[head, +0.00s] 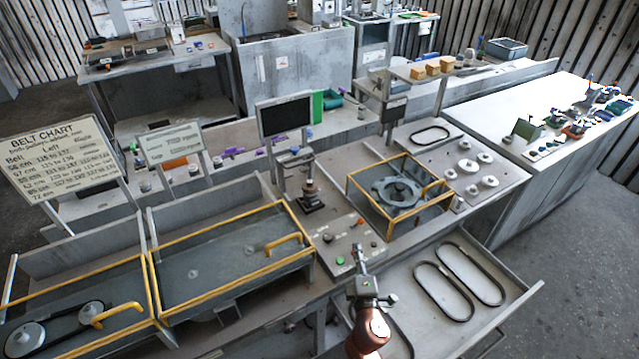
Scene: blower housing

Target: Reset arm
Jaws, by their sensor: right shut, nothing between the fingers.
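My right gripper (359,256) is shut and empty. My left gripper is not in view.
An open drawer (528,291) with black belts (444,292) juts out at lower right. A yellow-framed housing (400,193) stands behind the panel. Two yellow-railed bays (215,262) lie left, the nearer with pulleys and a belt. White pulleys (468,165) sit right of the housing.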

